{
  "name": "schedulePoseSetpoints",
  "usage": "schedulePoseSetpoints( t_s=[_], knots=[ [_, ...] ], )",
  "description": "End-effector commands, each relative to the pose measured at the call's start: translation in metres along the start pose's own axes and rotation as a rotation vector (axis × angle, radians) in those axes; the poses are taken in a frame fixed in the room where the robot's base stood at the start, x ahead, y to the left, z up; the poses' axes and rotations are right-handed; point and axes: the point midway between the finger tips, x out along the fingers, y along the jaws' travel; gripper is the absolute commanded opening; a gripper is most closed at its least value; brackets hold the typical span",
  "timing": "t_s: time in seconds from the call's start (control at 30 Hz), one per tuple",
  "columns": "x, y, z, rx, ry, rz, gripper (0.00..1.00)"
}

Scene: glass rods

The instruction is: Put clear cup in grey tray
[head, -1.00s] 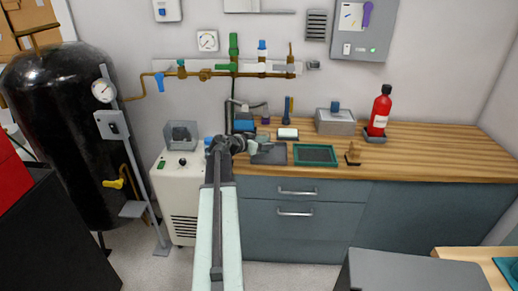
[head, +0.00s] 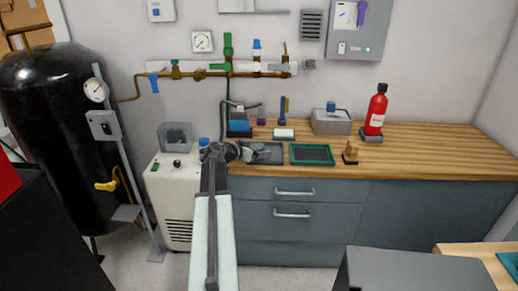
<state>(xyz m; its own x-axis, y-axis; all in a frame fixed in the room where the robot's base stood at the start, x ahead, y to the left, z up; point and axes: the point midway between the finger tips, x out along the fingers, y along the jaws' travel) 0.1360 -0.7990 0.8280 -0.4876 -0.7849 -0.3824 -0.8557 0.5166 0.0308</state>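The grey tray (head: 272,158) lies on the wooden counter near its front edge, left of a green-rimmed tray. My gripper (head: 257,153) is at the left part of the grey tray, at the end of my outstretched arm, and covers part of it. Its fingers are small and grey against the dark tray, so I cannot tell whether they are open or shut. I cannot make out the clear cup; whether it is between my fingers or hidden behind them does not show.
The green-rimmed tray (head: 312,154) and a small wooden piece (head: 350,152) are to the right. Behind are a blue box (head: 239,126), a white block (head: 284,134), a grey box (head: 331,122) and a red bottle (head: 376,110). A white machine (head: 178,195) stands left of the counter.

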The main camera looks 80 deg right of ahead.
Motion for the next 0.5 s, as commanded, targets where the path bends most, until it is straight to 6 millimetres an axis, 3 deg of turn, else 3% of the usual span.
schedulePoseSetpoints(
  t_s=[0.27,0.5],
  knots=[
    [-0.002,0.001,-0.007,0.001,0.000,0.001,0.80],
    [-0.057,0.004,-0.008,0.000,0.000,0.000,0.80]
  ],
)
